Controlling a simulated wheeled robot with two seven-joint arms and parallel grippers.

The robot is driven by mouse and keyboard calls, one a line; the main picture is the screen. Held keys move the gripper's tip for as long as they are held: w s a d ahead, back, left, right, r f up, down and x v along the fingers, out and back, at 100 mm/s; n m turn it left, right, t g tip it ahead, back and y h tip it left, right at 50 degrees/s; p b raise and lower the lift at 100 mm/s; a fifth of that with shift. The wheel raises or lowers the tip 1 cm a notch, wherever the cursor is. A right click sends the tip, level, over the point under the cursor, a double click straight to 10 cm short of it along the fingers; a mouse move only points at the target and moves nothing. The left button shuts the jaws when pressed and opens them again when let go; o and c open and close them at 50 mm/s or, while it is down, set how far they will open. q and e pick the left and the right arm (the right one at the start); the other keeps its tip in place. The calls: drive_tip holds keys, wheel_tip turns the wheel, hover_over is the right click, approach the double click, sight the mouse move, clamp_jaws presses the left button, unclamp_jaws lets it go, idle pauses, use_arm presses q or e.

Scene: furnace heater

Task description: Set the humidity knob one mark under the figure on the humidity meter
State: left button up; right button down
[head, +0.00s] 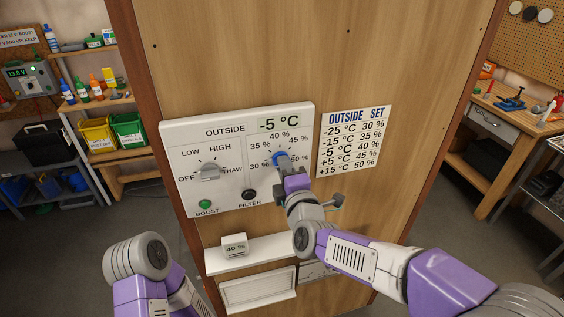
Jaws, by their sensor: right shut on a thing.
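The panel also has a LOW/HIGH/OFF/THAW knob (207,171), a green BOOST button (205,204), a black FILTER button (249,195) and a display (279,123) reading -5 °C. An OUTSIDE/SET chart (354,142) hangs to the right; its -5 °C row reads 40 %.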

drive_tip(key=shift+m+b, duration=1)
drive_tip(key=shift+m, duration=1.3)
drive_tip(key=m+b, duration=0.2)
drive_tip(key=m, duration=0.2)
drive_tip(key=shift+f, duration=0.1)
drive_tip(key=c, duration=1)
unclamp_jaws()
drive_tip(key=shift+s, duration=0.1)
